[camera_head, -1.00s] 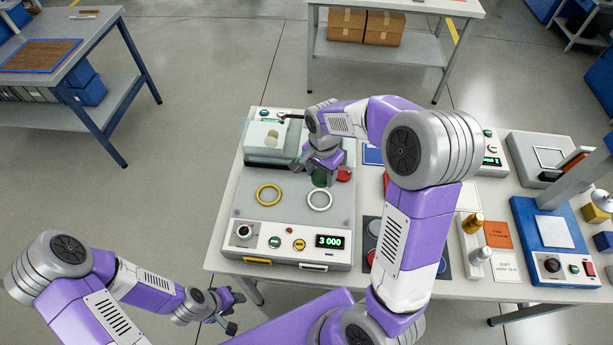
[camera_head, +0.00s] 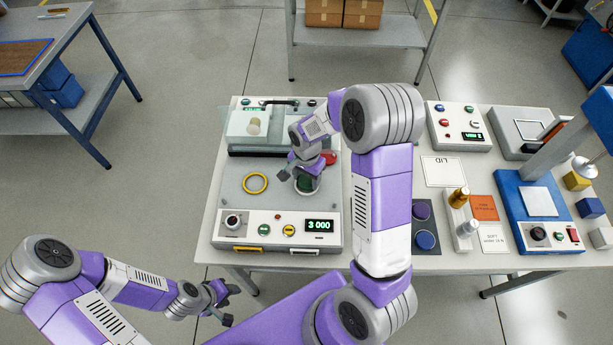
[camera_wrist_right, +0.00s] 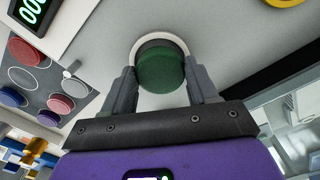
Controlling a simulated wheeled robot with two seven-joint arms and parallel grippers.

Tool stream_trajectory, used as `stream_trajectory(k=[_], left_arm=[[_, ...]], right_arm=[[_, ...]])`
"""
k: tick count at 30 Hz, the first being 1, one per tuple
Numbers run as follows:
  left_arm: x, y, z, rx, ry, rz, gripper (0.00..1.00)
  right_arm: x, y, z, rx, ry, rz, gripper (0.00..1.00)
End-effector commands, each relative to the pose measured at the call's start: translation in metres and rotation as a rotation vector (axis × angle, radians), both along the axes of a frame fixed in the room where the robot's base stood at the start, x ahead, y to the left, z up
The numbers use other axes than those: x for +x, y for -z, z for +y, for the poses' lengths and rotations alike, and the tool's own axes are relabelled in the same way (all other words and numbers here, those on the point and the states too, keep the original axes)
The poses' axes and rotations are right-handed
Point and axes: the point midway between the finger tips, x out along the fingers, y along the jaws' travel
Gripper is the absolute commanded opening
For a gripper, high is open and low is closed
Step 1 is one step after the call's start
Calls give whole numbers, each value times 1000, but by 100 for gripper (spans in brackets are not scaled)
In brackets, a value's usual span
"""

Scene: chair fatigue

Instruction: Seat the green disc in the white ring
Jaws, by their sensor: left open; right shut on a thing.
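The green disc (camera_head: 305,185) is held between the fingers of my right gripper (camera_head: 303,176), over the white ring (camera_head: 317,191) on the grey machine. In the right wrist view, the disc (camera_wrist_right: 160,70) sits between both fingertips of the gripper (camera_wrist_right: 162,82). The white ring (camera_wrist_right: 152,41) shows around its far side, with a dark crescent between disc and rim. The near side of the ring is mostly hidden. I cannot tell how high the disc is above the ring. My left gripper (camera_head: 222,302) is open and empty, off the table's front left.
A yellow ring (camera_head: 255,183) lies left of the white one on the machine top. A red disc (camera_head: 329,157) is just behind my right gripper. A clear-covered box (camera_head: 250,125) stands at the back. A mat with coloured discs (camera_head: 426,240) lies to the right.

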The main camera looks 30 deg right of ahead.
Motion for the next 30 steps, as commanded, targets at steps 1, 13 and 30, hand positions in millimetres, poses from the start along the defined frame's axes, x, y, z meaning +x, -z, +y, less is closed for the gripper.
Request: stream_trajectory(k=[1, 13, 30], left_arm=[[0, 0, 0, 0, 0, 0, 43], [0, 12, 0, 0, 0, 0, 43], [0, 11, 0, 0, 0, 0, 43]], right_arm=[[0, 0, 0, 0, 0, -1, 21], [0, 12, 0, 0, 0, -1, 21], [-3, 14, -1, -1, 2, 11, 84]])
